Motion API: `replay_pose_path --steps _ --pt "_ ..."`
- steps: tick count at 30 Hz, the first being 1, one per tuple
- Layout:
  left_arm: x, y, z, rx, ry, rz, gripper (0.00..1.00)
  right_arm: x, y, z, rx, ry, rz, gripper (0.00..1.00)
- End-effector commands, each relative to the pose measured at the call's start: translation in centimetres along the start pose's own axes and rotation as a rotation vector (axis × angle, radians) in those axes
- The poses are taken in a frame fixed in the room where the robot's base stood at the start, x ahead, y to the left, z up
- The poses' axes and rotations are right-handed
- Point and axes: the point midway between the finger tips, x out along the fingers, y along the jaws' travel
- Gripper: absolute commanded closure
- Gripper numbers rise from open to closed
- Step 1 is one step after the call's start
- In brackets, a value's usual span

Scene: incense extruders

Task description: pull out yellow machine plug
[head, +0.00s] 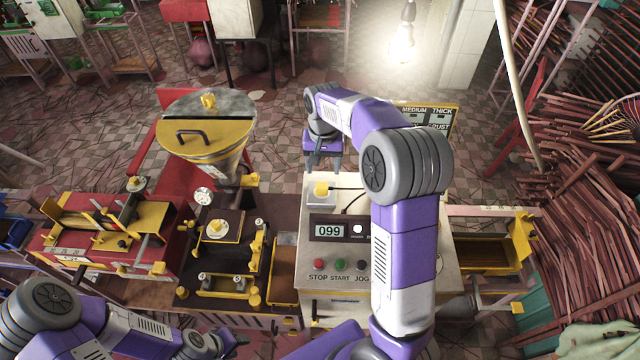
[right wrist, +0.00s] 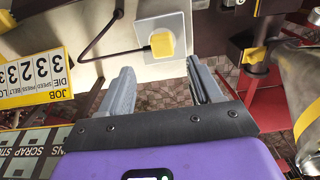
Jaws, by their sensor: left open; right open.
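The yellow plug (head: 321,187) sits in a pale socket box (head: 322,201) on the top of the cream control cabinet (head: 309,256), with a dark cord running from it. In the right wrist view the yellow plug (right wrist: 161,44) is seated on the white socket plate (right wrist: 176,24). My right gripper (head: 323,164) is open and empty, just behind the plug in the head view. Its two fingers (right wrist: 163,80) lie apart, short of the plug and roughly in line with it. My left gripper (head: 236,342) is open at the lower left, away from the plug.
The cabinet has a display reading 099 (head: 330,231) and several buttons. A yellow-lidded hopper (head: 206,125) and extruder stand to the left. A job board (right wrist: 32,80) is near the right gripper. Incense stick bundles (head: 590,200) lie at right.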

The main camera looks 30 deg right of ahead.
Motion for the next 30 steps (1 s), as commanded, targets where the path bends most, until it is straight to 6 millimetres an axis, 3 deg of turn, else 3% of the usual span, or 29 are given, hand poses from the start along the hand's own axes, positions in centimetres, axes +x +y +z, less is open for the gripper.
replay_pose_path --steps 8,19,25,30 --pt "0.8 -0.3 -0.1 0.000 0.002 0.000 0.57 1.0 0.0 0.0 -0.001 -0.001 0.000 0.36" --pt "4.8 -1.8 -0.3 0.000 0.002 0.000 0.57 5.8 -0.1 0.0 -0.001 0.001 -0.001 0.36" --pt "6.0 -2.2 -0.3 0.000 0.002 0.000 0.57 8.2 -0.1 0.0 -0.001 0.000 0.000 0.36" --pt "6.4 -2.4 -0.4 0.000 0.002 0.000 0.57 9.1 -0.1 0.0 -0.001 -0.001 0.000 0.36"
